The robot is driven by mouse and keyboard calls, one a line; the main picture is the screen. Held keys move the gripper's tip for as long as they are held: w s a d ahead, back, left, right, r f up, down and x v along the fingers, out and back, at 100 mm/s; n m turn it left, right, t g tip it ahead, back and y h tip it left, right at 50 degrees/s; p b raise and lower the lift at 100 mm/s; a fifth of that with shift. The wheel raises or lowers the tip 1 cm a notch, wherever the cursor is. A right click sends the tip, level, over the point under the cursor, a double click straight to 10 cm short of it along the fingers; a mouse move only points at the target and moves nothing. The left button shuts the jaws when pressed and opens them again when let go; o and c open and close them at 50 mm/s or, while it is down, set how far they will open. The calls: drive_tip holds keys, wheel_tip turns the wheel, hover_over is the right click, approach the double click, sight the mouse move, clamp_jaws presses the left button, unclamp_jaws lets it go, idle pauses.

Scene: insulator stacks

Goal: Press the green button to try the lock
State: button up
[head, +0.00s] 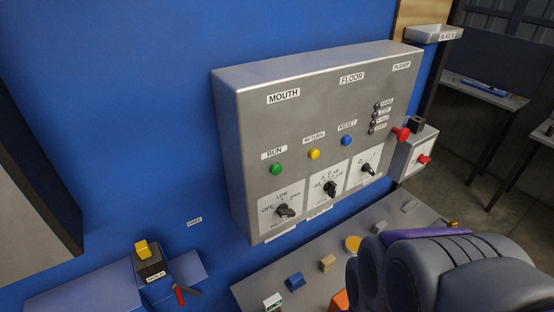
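The green button (276,168) is on the front of a grey control panel (300,115) on the blue wall, under a label reading RUN. Nothing covers it, and nothing touches it. A yellow button (314,154) and a blue button (346,140) labelled RESET sit to its right. Three dark rotary knobs are below the buttons, the left one (285,211) under the green button. My arm shows at the lower right, below and right of the panel. My gripper's fingers cannot be made out. No lock can be identified.
A grey shelf (325,255) below the panel holds small blocks, including a blue one (295,281) and a tan one (327,262). A yellow-topped black box (149,265) stands at lower left. Space before the green button looks clear.

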clamp_jaws()
idle(1.2)
